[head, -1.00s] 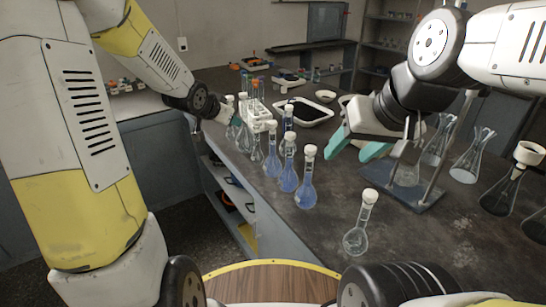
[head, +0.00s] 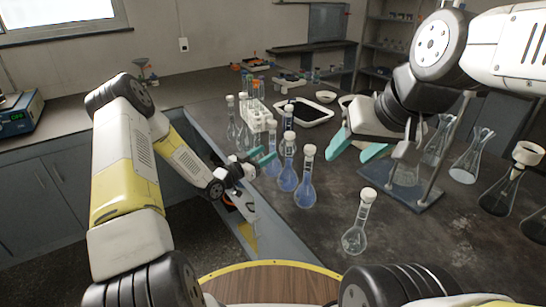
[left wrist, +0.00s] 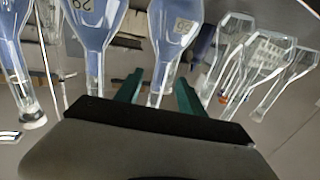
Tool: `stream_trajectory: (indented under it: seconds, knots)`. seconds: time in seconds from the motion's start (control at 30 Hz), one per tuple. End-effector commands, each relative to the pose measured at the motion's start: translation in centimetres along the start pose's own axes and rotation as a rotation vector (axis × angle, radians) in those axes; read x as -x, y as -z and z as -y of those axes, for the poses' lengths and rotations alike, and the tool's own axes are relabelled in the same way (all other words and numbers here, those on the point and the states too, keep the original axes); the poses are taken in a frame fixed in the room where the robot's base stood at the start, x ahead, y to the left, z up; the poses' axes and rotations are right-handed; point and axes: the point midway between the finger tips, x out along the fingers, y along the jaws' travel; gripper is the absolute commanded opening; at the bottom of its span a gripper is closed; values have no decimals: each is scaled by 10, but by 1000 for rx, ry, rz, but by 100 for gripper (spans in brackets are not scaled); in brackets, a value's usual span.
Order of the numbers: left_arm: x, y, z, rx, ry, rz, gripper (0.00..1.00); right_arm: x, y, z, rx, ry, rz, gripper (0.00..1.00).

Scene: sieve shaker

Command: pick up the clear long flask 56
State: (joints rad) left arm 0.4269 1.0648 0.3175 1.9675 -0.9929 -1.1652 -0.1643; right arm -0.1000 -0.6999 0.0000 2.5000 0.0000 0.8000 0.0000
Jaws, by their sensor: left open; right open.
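Several long-necked flasks stand on the dark bench. One clear flask (head: 355,238) stands alone near the front, and more clear flasks (head: 232,130) stand at the bench's left edge. Blue-filled flasks (head: 288,178) stand between these. My left gripper (head: 262,157) is open at the bench's left edge, close to the flasks. In the left wrist view its teal fingers (left wrist: 160,92) are apart, with a blue-filled flask's neck (left wrist: 160,78) showing between or beyond them. My right gripper (head: 354,148) is open and empty above the bench.
A metal stand (head: 425,190) and several conical flasks (head: 470,162) are at the right. A black-filled white tray (head: 304,112) and a tube rack (head: 258,118) are behind. The bench around the lone front flask is clear.

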Motion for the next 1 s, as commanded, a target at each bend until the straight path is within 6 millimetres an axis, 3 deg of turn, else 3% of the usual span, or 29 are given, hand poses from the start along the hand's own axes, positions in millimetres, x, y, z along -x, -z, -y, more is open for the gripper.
stream_trajectory:
  seconds: [0.5, 0.8, 0.83, 1.0]
  knots:
    - [-67, -2, 0, -1, -1, 1, 47, 0, 0, 0, 0, 0, 0, 55]
    - [-74, -2, 1, 1, 1, 3, 47, 0, 0, 0, 0, 0, 0, 55]
    - [-74, -2, 1, 1, 1, 3, 45, 0, 0, 0, 0, 0, 0, 55]
    - [-74, -2, 1, 0, 0, 3, 11, 0, 0, 0, 0, 0, 0, 55]
